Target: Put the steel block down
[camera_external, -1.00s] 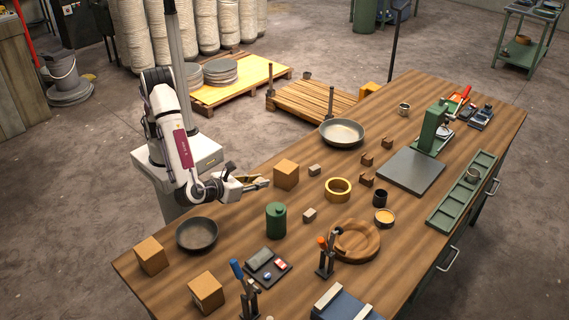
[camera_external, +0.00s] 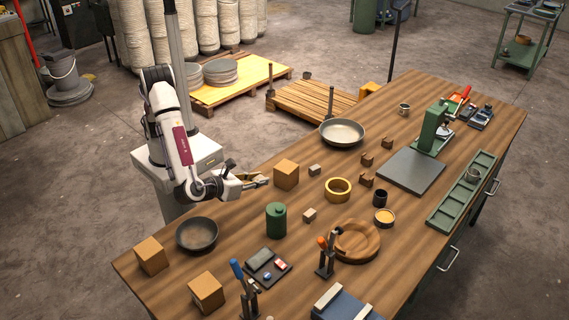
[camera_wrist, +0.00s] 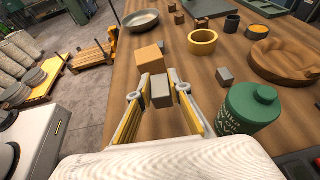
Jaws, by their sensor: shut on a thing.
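My gripper (camera_external: 260,181) is over the left side of the workbench, near the large tan cube (camera_external: 286,175). In the wrist view, my gripper (camera_wrist: 160,90) has its two fingers on either side of a small grey block, the steel block (camera_wrist: 160,92), and is shut on it.
A green canister (camera_external: 276,220) and another small block (camera_external: 309,215) stand to the right of my gripper. A dark bowl (camera_external: 197,234) is nearer the front. A yellow ring (camera_external: 338,189) and wooden dish (camera_external: 356,240) lie farther right. Bare wood lies between them.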

